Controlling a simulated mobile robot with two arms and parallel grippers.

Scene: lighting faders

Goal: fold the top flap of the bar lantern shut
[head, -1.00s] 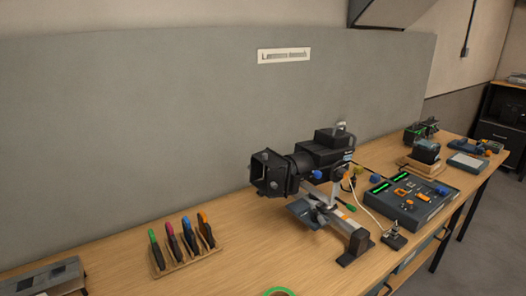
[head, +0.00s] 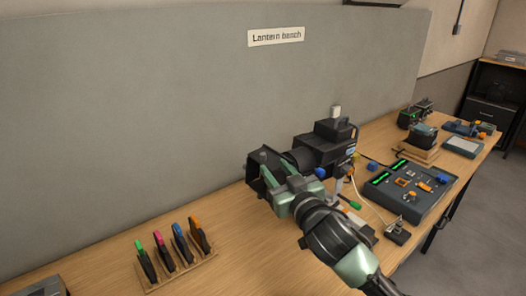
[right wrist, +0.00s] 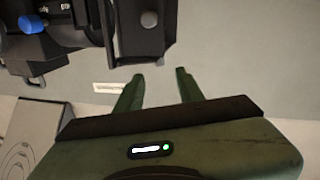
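The black bar lantern (head: 325,146) stands on the bench, its dark flaps (head: 259,164) at its left, front end. My right gripper (head: 280,184) is in front of these flaps and hides part of them. I cannot tell in the head view whether it touches them. In the right wrist view my right gripper (right wrist: 157,86) has its two green fingers apart with nothing between them. Part of the lantern (right wrist: 65,28) hangs into that view at the upper left, with a dark flap panel (right wrist: 151,30) beyond the fingers. My left gripper is in neither view.
A wooden rack (head: 178,268) with several coloured-tipped pieces stands left of the lantern. A fader console (head: 411,190) and a small switch box (head: 397,233) are at its right. A grey wall panel (head: 130,110) rises behind.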

